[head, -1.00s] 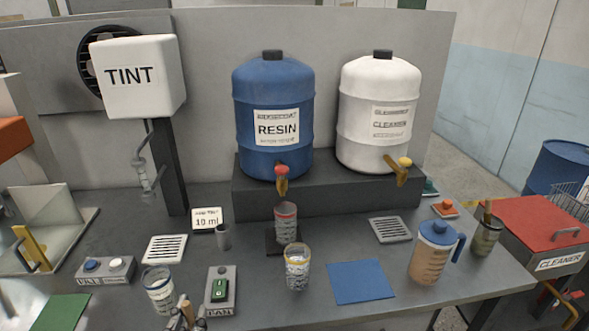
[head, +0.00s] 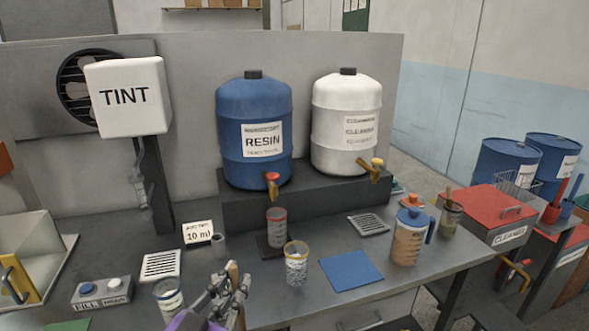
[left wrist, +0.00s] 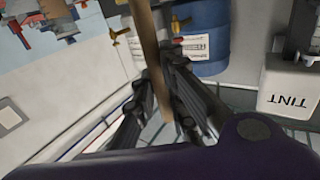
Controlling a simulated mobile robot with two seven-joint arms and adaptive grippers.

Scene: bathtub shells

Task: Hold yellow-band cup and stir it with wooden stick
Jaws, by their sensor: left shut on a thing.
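The yellow-band cup (head: 297,264) stands upright on the grey bench, right of my left gripper and apart from it. It is clear with dark speckled marks. My left gripper (head: 232,280) is raised at the bottom of the head view, shut on the wooden stick (head: 233,272). In the left wrist view the stick (left wrist: 150,40) runs between the fingers (left wrist: 168,90) and out past the top edge. The stick's lower end is hard to make out in the head view. My right gripper is not in view.
A red-band cup (head: 276,228) stands under the resin tap, behind the yellow-band cup. Another cup (head: 168,297) is left of my gripper. A blue mat (head: 351,271) lies flat to the right, before a capped jug (head: 408,240).

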